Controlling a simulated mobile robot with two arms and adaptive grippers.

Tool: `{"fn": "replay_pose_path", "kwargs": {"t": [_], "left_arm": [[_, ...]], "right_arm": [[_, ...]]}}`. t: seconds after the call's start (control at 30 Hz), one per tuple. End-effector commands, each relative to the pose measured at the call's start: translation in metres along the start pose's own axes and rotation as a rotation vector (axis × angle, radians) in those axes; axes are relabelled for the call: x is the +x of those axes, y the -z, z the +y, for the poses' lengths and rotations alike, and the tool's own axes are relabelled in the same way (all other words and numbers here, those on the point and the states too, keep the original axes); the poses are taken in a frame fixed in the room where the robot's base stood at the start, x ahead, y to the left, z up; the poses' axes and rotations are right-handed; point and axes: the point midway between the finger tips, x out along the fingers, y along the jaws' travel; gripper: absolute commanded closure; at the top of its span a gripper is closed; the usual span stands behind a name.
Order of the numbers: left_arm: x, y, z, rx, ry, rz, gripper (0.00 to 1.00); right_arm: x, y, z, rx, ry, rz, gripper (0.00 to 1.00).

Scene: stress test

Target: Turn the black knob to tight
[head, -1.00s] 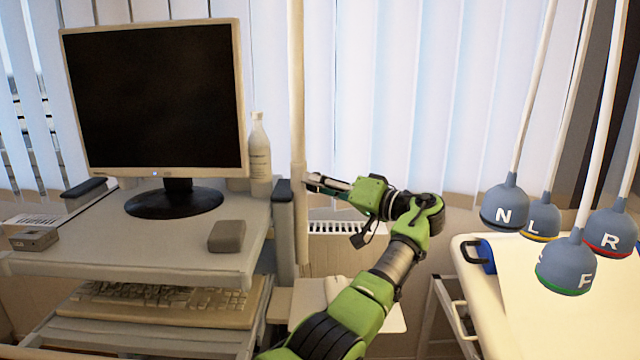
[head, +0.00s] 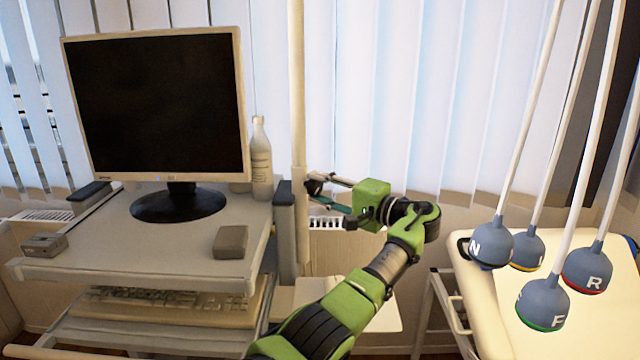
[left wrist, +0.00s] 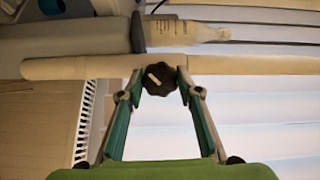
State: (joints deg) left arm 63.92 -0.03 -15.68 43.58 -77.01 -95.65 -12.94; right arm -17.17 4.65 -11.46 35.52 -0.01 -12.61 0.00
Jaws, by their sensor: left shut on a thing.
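The black knob (left wrist: 160,78) is a dark lobed knob with a pale mark on its face. It sits on the side of the pale upright pole (left wrist: 80,68), which also shows in the head view (head: 298,90). My left gripper (left wrist: 161,84) is shut on the knob, one fingertip on each side of it. In the head view my left gripper (head: 314,187) reaches the pole from the right at about the height of the table top, and its fingers largely cover the knob. My right gripper is not in view.
A trolley (head: 130,262) with a monitor (head: 155,105), a white bottle (head: 261,160) and a grey box (head: 231,242) stands left of the pole. Several labelled bell-shaped weights (head: 543,303) hang at right above a bed (head: 490,320). A radiator (head: 325,223) is behind my gripper.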

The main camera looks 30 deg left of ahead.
Motion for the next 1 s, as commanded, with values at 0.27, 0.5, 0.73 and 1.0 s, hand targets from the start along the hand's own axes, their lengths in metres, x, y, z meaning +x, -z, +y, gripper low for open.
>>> {"fn": "replay_pose_path", "kwargs": {"t": [0.27,0.5,0.73,1.0], "left_arm": [[0.0002,0.001,-0.0024,0.063,0.003,0.003,0.89],[0.0001,0.001,-0.0018,0.073,0.003,0.004,0.89],[0.0001,0.001,-0.0019,0.072,0.003,0.003,0.6],[0.0001,0.0005,-0.0008,0.072,0.001,0.002,0.51]], "right_arm": [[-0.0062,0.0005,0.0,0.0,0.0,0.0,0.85],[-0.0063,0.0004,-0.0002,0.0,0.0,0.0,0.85],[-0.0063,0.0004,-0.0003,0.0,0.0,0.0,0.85],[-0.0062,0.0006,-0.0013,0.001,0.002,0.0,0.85]]}}
